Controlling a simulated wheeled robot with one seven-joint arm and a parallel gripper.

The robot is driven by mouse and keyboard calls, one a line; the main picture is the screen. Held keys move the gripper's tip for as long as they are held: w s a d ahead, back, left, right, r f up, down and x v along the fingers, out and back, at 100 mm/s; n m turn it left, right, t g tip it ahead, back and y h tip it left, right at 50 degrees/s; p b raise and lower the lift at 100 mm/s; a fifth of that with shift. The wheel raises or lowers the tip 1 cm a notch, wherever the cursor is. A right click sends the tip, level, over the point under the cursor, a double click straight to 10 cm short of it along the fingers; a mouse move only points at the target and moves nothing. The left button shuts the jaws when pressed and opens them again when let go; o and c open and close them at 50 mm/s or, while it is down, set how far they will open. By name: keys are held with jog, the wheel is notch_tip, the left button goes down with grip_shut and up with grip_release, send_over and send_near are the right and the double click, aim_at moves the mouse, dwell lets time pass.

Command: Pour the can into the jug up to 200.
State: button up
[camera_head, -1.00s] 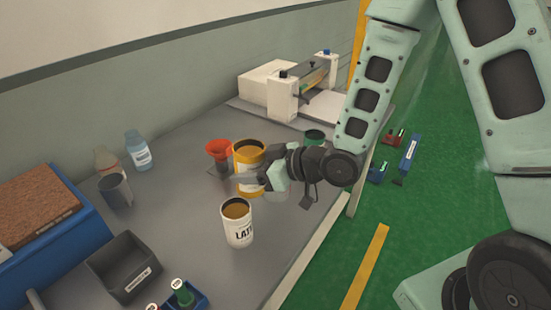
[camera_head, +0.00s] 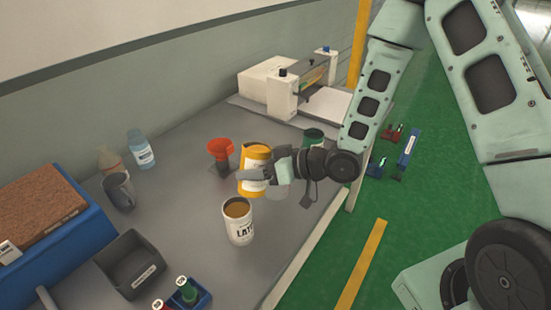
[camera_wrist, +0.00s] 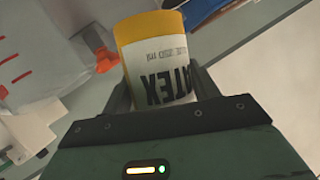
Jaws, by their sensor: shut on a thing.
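My gripper (camera_head: 256,176) is shut on a yellow can (camera_head: 257,155) with a white label. In the wrist view the can (camera_wrist: 152,60) sits between the two dark fingers, its label lettering upside down. No fill level can be read.
A grey mug (camera_head: 119,191), bottles (camera_head: 140,150), a dark bin (camera_head: 128,267) and a blue tray (camera_head: 85,225) are on the left. Bare table lies between.

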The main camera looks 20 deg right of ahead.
jog(key=shift+w+d+f+m+g+y+p, duration=0.4)
jog(key=shift+w+d+f+m+y+p, duration=0.35)
jog(key=shift+m, duration=0.45)
dwell(1.5)
jog(key=shift+d+r+m+y+p, duration=0.1)
jog(key=shift+r+m+y+p, duration=0.35)
jog(key=shift+r+m+p, duration=0.15)
dwell(0.9)
jog(key=shift+f+m+y, duration=0.35)
jog(key=shift+m+y, duration=0.05)
jog(key=shift+m, duration=0.3)
dwell(0.9)
jog(key=shift+r+m+y, duration=0.4)
jog(key=shift+r+m, duration=0.2)
jog(key=shift+m, duration=0.2)
dwell(1.4)
